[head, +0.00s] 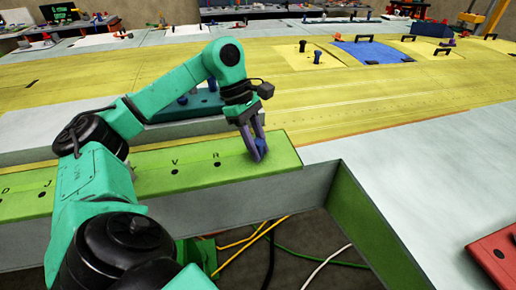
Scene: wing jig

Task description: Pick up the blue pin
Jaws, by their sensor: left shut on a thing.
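My left gripper (254,146) reaches down from the green arm at the middle of the head view, over the right end of the green panel. It is shut on the blue pin (262,146), a small dark blue piece between the fingertips. The pin's lower end is close to the panel's top; I cannot tell whether it touches. The green panel (140,182) has a row of dark holes with white letters, and the gripper is right of the letter by the last visible hole. My right gripper is not in view.
A teal block (190,105) with pins stands behind my arm. A yellow wing skin (360,95) with a blue patch (372,52) and a standing dark pin (317,57) lies beyond. An open gap with cables (285,250) is in front. A red block (495,258) sits at the right.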

